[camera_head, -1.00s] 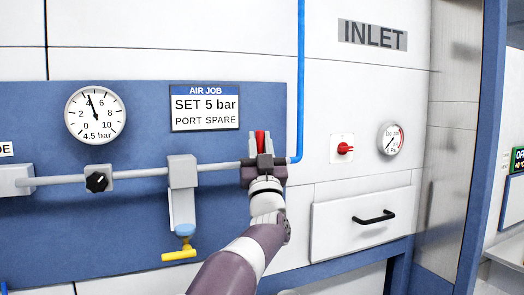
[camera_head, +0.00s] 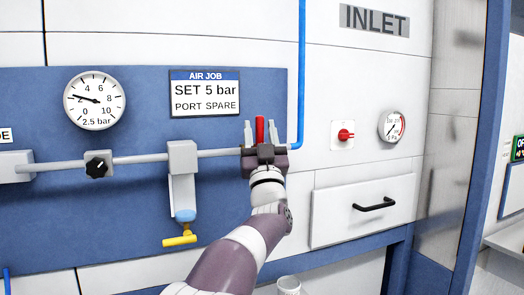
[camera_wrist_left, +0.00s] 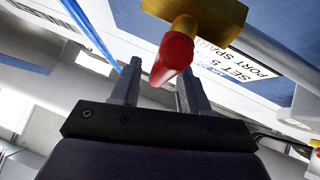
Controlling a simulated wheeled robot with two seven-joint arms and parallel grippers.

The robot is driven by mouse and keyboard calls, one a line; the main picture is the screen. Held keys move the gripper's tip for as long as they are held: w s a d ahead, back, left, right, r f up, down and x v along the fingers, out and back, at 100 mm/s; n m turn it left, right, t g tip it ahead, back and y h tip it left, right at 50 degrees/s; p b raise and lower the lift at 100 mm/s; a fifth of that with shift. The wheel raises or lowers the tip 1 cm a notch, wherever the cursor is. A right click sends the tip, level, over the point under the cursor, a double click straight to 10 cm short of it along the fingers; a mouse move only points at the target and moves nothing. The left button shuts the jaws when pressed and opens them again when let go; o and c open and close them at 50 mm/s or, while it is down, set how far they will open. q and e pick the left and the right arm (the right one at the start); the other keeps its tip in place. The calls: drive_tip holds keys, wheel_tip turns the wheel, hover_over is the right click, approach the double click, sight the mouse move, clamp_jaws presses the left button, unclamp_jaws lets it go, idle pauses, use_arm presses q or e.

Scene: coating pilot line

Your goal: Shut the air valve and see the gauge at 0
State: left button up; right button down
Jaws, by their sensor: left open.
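The air valve's red handle (camera_head: 260,130) shows upright between the two fingers of my left gripper (camera_head: 260,134) in the head view. The gripper is open, with a finger on each side of the handle. In the left wrist view the red handle (camera_wrist_left: 172,58) and its brass-coloured valve body (camera_wrist_left: 200,18) show between the spread fingers (camera_wrist_left: 157,85). The gripper hides much of the valve in the head view. The round gauge (camera_head: 95,100) on the blue panel reads 2.5 bar, its needle pointing left. My right gripper is not in view.
A grey pipe (camera_head: 140,158) runs along the panel through a black knob (camera_head: 98,164) and a regulator block with a yellow tap (camera_head: 180,240). A blue hose (camera_head: 302,70) rises beside the valve. A red knob (camera_head: 346,134), small gauge (camera_head: 392,126) and drawer handle (camera_head: 375,204) lie right.

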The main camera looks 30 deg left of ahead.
use_arm(q)
drive_tip(key=b+v, duration=0.2)
drive_tip(key=v, duration=0.9)
drive_tip(key=shift+s+f+b, duration=0.2)
drive_tip(key=shift+b, duration=0.1)
